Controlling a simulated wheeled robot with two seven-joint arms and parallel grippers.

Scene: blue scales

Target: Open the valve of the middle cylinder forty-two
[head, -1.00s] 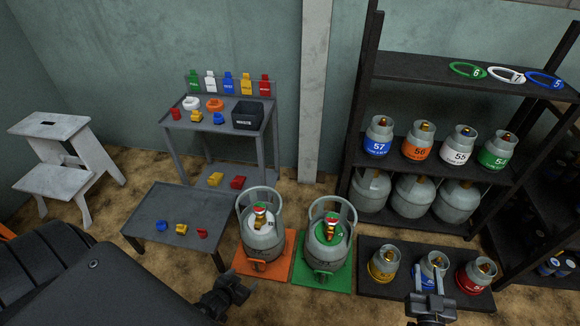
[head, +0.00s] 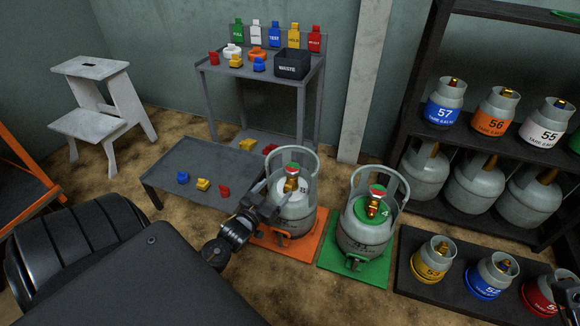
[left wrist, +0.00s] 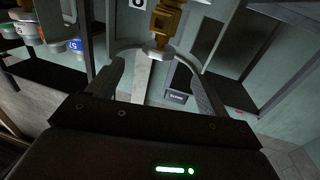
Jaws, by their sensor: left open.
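A large grey cylinder (head: 292,208) with a guard ring and a brass valve (head: 291,184) under a red-green top stands upright on an orange mat (head: 262,238). Its number is partly hidden. A second large cylinder (head: 361,228) with a green collar and brass valve stands on a green mat (head: 340,262); a "4" shows on its collar. I cannot read forty-two on either. My left gripper (head: 262,197) is open at the near left side of the orange-mat cylinder. In the left wrist view a brass valve (left wrist: 163,20) shows beyond the open, empty fingers (left wrist: 160,85).
Small cylinders, yellow (head: 432,258), blue (head: 489,275) and red (head: 538,294), stand on a dark mat at right. A shelf (head: 410,120) of cylinders is behind. A low table (head: 190,165) with caps, a bench (head: 240,78) with a waste bin (head: 292,65), and a step stool (head: 95,90) are at left.

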